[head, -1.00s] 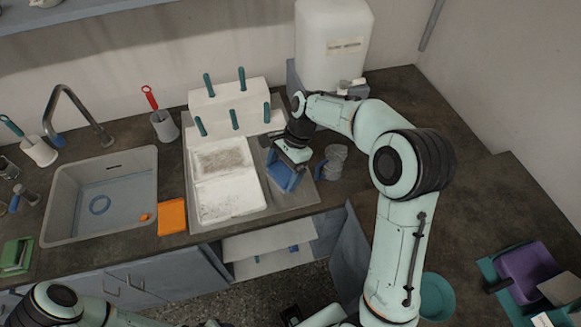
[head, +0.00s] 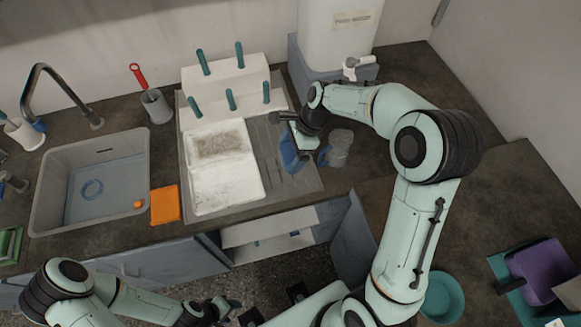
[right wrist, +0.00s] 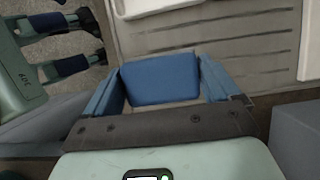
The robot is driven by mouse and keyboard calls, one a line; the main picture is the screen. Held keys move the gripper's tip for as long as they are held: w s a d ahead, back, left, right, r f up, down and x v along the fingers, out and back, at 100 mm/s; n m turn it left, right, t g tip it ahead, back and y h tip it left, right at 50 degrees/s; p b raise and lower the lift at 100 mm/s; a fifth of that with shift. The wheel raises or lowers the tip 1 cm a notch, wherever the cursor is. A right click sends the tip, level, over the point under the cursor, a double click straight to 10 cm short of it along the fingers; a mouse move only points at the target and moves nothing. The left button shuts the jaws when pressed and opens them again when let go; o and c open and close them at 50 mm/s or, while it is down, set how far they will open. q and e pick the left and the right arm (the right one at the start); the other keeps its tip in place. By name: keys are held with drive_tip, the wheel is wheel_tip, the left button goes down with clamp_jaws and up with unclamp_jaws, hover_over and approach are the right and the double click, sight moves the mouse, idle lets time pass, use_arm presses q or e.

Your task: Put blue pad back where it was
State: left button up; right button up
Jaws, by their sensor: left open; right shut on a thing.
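The blue pad (right wrist: 160,78) is between the blue fingers of my right gripper (right wrist: 160,88), which is shut on it. My left gripper (head: 228,308) is low in the head view, in front of the counter, away from the pad. Its two open fingers also show at the upper left of the right wrist view (right wrist: 68,45).
An orange pad (head: 165,205) lies beside the sink (head: 95,180). A large white container (head: 335,35) stands behind.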

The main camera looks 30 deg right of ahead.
wheel_tip(320, 180, down, 8)
drive_tip(key=shift+b, duration=0.45)
drive_tip(key=o, duration=0.5)
drive_tip(key=shift+f, duration=0.1)
drive_tip(key=shift+o, duration=0.8)
drive_tip(key=shift+r, duration=0.25)
drive_tip(key=p+v, duration=0.1)
drive_tip(key=v, duration=1)
drive_tip(key=shift+d+r, duration=0.2)
drive_tip(key=shift+r, duration=0.2)
